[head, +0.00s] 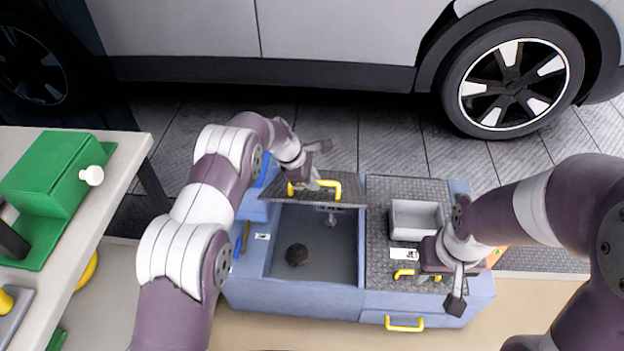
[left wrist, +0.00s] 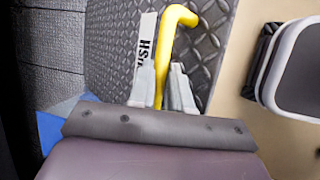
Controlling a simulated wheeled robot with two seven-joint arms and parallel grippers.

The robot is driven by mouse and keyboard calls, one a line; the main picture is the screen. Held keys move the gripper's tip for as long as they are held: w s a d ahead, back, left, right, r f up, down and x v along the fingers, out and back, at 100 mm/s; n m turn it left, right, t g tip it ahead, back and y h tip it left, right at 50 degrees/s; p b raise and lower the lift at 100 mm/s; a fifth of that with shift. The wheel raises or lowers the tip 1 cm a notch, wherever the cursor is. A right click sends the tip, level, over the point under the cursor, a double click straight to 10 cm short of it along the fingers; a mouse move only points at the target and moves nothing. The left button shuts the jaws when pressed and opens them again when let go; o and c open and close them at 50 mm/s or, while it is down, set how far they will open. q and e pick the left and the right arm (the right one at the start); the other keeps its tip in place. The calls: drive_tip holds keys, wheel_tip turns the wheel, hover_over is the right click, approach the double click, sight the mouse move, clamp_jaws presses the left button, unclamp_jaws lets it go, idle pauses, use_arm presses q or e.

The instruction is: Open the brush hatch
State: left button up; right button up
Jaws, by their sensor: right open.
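The brush hatch (head: 351,186) is a dark checker-plate lid, raised along the far edge of its compartment (head: 340,262). The compartment stands open. The yellow handle (head: 334,185) is on the lid. My left gripper (head: 312,184) is at this handle. In the left wrist view its fingers (left wrist: 165,92) are on both sides of the yellow handle bar (left wrist: 176,20), close against it, beside a partly hidden white label (left wrist: 144,50) on the plate. My right gripper (head: 447,287) is open over the right front of the blue box, near a second yellow handle (head: 403,273).
A dark round object (head: 297,255) lies in the compartment. A grey bin (head: 416,218) sits on the box's right side. A yellow drawer handle (head: 405,324) sticks out in front. A table (head: 120,165) with a green device (head: 50,185) stands left. A car (head: 330,35) stands behind.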

use_arm(q)
drive_tip(key=o, duration=0.3)
drive_tip(key=shift+w+f, duration=0.15)
drive_tip(key=shift+f, duration=0.1)
drive_tip(key=shift+o, duration=0.2)
drive_tip(key=shift+w+f, duration=0.15)
drive_tip(key=shift+s+a+r, duration=0.15)
drive_tip(key=shift+s+r, duration=0.05)
drive_tip(key=shift+r, duration=0.35)
drive_tip(key=p+v, duration=0.2)
drive_tip(key=v, duration=0.9)
drive_tip(key=shift+a+r, duration=0.3)
use_arm(e)
drive_tip(key=shift+w+r, duration=0.2)
drive_tip(key=shift+r, duration=0.95)
